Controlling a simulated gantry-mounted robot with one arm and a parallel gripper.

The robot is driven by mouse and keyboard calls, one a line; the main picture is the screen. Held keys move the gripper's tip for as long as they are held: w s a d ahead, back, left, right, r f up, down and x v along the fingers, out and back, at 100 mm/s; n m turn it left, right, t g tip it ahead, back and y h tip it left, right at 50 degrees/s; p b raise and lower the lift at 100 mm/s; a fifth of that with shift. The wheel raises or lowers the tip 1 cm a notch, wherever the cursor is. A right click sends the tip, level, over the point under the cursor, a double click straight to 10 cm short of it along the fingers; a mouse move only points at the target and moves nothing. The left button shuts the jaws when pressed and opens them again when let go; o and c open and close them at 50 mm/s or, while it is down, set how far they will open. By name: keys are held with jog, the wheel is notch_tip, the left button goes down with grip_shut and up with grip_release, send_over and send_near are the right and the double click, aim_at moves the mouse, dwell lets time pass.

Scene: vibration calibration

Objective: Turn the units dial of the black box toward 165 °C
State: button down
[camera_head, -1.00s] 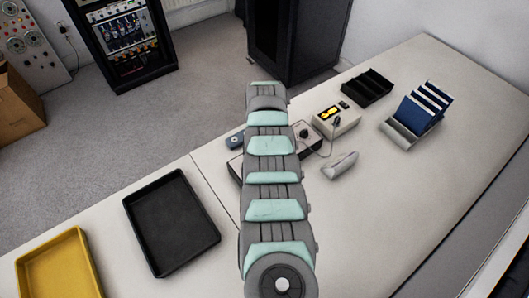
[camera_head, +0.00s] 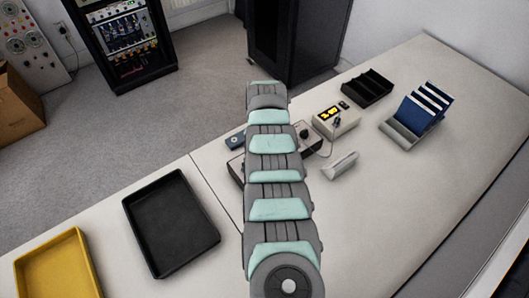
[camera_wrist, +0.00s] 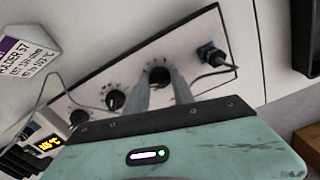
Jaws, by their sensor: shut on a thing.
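The black box (camera_wrist: 190,52) has a pale top panel with a row of black dials and a plugged-in connector (camera_wrist: 212,55). In the wrist view my gripper (camera_wrist: 162,90) is shut on one dial (camera_wrist: 158,74), beside the connector. Two other dials, a middle one (camera_wrist: 115,100) and an outer one (camera_wrist: 78,117), stand free. The dial's marks are too small to read. In the head view my arm hides most of the black box (camera_head: 311,139) and the gripper. A pale meter (camera_head: 346,124) has a lit yellow display, which also shows in the wrist view (camera_wrist: 47,143); its digits are unclear.
A pale handle-shaped object (camera_head: 340,165), a black divided tray (camera_head: 367,88) and a rack of blue plates (camera_head: 418,112) stand to the right. Black (camera_head: 212,238) and yellow (camera_head: 91,262) trays lie left.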

jog(key=c, duration=1.1)
grip_release()
jog(key=shift+o, duration=0.2)
notch_tip(320, 180, up, 11)
jog(key=p, duration=0.3)
jog(key=shift+f, duration=0.1)
